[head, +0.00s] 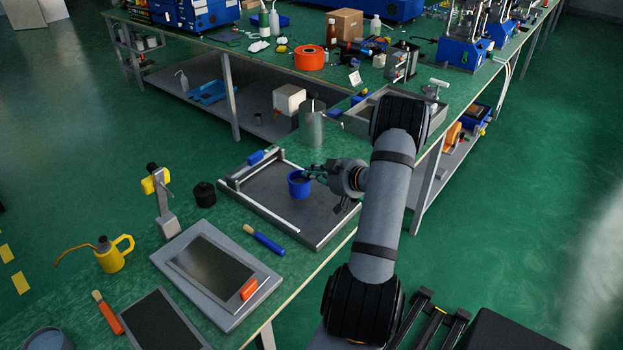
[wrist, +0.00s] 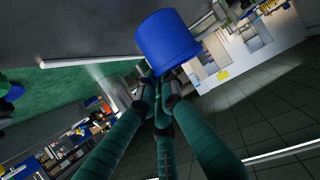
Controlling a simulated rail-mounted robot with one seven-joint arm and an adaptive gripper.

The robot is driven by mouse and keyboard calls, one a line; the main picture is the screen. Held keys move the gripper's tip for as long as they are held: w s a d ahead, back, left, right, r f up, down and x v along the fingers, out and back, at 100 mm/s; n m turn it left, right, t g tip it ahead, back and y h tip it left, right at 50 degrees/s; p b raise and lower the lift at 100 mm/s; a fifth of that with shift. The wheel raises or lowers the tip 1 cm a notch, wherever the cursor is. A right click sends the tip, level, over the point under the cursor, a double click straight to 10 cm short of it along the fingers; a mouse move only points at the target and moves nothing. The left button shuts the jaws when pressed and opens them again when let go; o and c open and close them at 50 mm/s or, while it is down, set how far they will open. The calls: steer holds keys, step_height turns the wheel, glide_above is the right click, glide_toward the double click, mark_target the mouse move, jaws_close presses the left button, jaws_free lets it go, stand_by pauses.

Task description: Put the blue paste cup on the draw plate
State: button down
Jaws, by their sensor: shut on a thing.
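The blue paste cup (head: 299,184) is upright in the head view, at the fingertips of my gripper (head: 313,173). In the wrist view the cup (wrist: 168,40) shows beyond my dark green fingers (wrist: 161,92), which are shut on its edge. The cup is over the dark plate with a raised frame and a pale rod, which looks like the draw plate (head: 318,218). The plate also fills the upper left of the wrist view (wrist: 70,25). I cannot tell whether the cup's base touches the plate.
A blue-handled tool (head: 264,240) and a black jar (head: 205,194) lie near the plate. A grey framed slab (head: 212,262) with an orange block is at the front. A metal cylinder (head: 311,128) and a grey tray (head: 357,122) stand behind. The plate around the cup is clear.

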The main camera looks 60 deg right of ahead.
steer(key=shift+f, duration=1.05)
steer(key=shift+f, duration=0.15)
steer(key=c, duration=1.9)
jaws_free()
steer(key=shift+c, duration=0.2)
steer(key=shift+s+r, duration=0.2)
steer(key=shift+r, duration=0.05)
steer(key=v, duration=1.1)
steer(key=shift+s+r, duration=0.2)
steer(key=shift+s, duration=0.05)
